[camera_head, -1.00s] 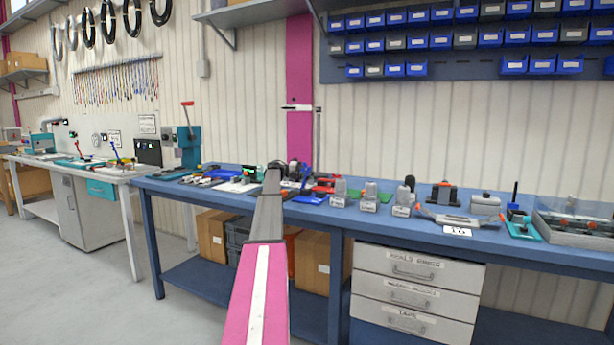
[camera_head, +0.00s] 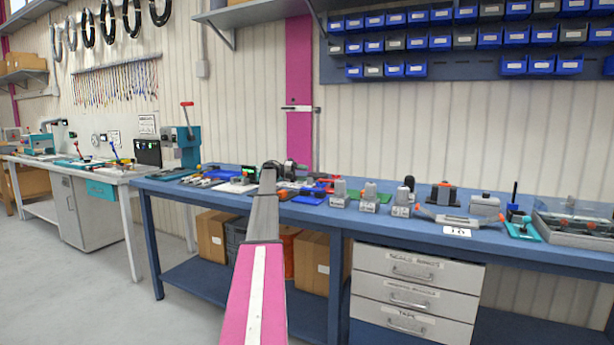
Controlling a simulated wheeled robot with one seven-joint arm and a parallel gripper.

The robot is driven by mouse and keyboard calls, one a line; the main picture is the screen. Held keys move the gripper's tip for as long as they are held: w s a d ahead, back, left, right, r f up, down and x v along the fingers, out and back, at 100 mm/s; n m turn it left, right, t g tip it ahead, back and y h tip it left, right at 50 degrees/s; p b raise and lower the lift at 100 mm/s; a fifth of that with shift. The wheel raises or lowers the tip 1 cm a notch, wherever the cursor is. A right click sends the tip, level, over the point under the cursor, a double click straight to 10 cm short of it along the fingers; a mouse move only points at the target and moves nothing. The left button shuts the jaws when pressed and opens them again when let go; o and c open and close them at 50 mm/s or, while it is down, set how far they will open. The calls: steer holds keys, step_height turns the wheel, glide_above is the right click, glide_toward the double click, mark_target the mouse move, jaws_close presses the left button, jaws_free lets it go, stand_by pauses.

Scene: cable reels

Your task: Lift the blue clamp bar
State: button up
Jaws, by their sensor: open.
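My pink and grey arm reaches up to the blue workbench (camera_head: 470,236). My gripper (camera_head: 272,166) is at its far end, small and dark, over the back part of the bench. Its jaws are open, but the fingers are hard to make out against the clutter behind. Just right of it lie blue parts (camera_head: 311,198) beside red ones. I cannot tell whether one of these is the blue clamp bar. No contact between the gripper and a blue part can be seen, and my arm hides part of the bench there.
Grey fixtures (camera_head: 339,193) stand right of the blue parts, with a green mat (camera_head: 376,197) behind. A grey tool with orange ends (camera_head: 455,221) lies farther right. A dark rounded thing (camera_head: 291,168) is close beside my gripper. Little bench is free nearby.

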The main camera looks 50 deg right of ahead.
steer(key=v, duration=0.8)
steer(key=shift+w+a, duration=0.2)
steer(key=shift+w, duration=0.05)
